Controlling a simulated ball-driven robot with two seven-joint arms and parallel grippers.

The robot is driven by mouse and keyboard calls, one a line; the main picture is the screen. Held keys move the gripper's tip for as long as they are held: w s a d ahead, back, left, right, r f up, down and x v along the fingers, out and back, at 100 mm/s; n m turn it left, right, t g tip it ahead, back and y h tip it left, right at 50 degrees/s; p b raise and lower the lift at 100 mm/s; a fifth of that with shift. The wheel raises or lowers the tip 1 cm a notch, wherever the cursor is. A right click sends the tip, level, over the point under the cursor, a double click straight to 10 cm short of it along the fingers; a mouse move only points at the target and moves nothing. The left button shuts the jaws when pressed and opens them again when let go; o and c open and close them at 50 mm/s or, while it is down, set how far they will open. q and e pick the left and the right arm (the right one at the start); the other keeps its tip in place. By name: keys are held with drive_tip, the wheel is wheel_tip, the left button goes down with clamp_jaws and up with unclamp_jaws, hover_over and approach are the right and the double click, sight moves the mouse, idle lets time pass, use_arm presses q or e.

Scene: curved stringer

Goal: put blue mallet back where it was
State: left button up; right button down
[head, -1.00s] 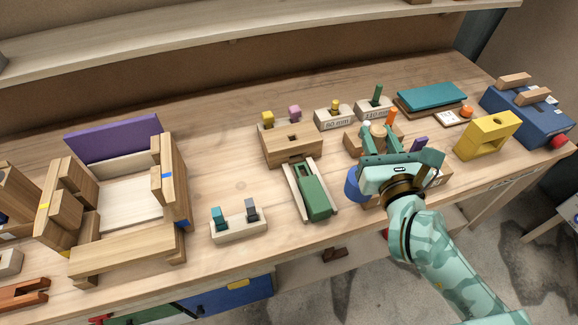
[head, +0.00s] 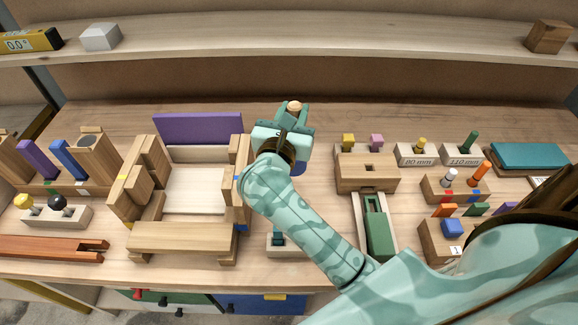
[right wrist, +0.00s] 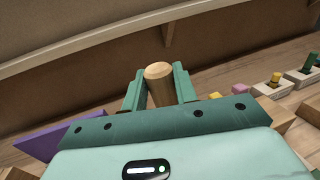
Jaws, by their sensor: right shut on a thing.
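My right gripper (head: 293,116) is shut on the wooden handle of the blue mallet (head: 298,168). Its fingers hold the handle above the bench, just right of the wooden frame assembly. The round handle end stands up between the fingers in the head view. In the right wrist view the handle (right wrist: 160,90) is clamped between the teal fingers (right wrist: 160,92). Only a small patch of the blue head shows below the gripper in the head view; the rest is hidden. My left gripper is not in view.
The wooden frame assembly (head: 184,238) with a purple panel (head: 198,128) stands left of the gripper. A wooden block with a square hole (head: 367,179) and a green slider (head: 378,230) are to the right. Peg holders line the right side. A holed wooden block (head: 97,152) stands far left. A shelf (head: 300,35) runs behind.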

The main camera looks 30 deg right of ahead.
wheel_tip(320, 180, down, 8)
drive_tip(key=shift+d+b, duration=0.1)
drive_tip(key=shift+b, duration=0.6)
drive_tip(key=shift+f, duration=0.1)
drive_tip(key=shift+s, duration=0.1)
drive_tip(key=c, duration=1.5)
unclamp_jaws()
drive_tip(key=shift+f, duration=0.2)
drive_tip(key=o, duration=0.4)
drive_tip(key=shift+r, duration=0.1)
